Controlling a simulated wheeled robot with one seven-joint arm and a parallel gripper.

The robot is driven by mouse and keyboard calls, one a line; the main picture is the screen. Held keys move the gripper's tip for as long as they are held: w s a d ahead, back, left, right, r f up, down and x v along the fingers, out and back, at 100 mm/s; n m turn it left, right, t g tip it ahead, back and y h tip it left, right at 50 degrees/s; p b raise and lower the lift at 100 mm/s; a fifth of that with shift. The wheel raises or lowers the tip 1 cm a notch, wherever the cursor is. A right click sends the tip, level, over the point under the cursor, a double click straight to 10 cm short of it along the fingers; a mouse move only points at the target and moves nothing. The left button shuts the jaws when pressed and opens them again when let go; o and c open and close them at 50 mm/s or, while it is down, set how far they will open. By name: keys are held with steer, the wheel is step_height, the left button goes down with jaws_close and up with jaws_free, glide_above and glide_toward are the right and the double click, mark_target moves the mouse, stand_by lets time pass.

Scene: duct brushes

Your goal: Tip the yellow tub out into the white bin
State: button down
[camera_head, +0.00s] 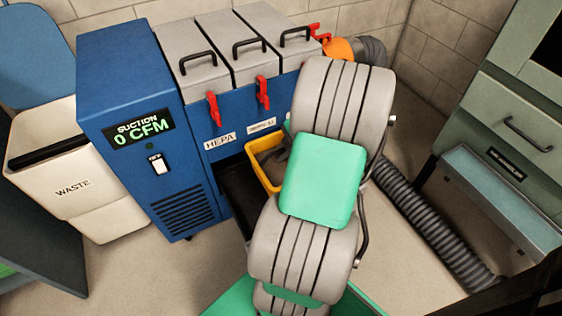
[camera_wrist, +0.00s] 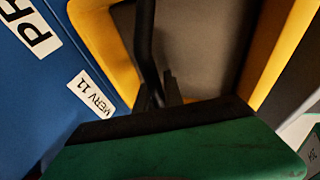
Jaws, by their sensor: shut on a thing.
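The yellow tub (camera_head: 254,165) is at the front of the blue suction unit, beside a dark opening, partly hidden by my arm. Its inside looks grey, and I cannot tell how full it is. Its yellow wall (camera_wrist: 282,62) fills much of the wrist view. The white bin (camera_head: 75,183), marked WASTE, stands at the far left with an open top.
The blue suction unit (camera_head: 125,75) stands between bin and tub, reading 0 CFM. Grey filter boxes (camera_head: 235,50) with red latches sit on top. A ribbed grey hose (camera_head: 430,225) lies at right, near a green cabinet (camera_head: 510,120).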

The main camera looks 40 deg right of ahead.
step_height(320, 180, up, 13)
steer(key=p, duration=0.6)
steer(key=shift+f, duration=0.2)
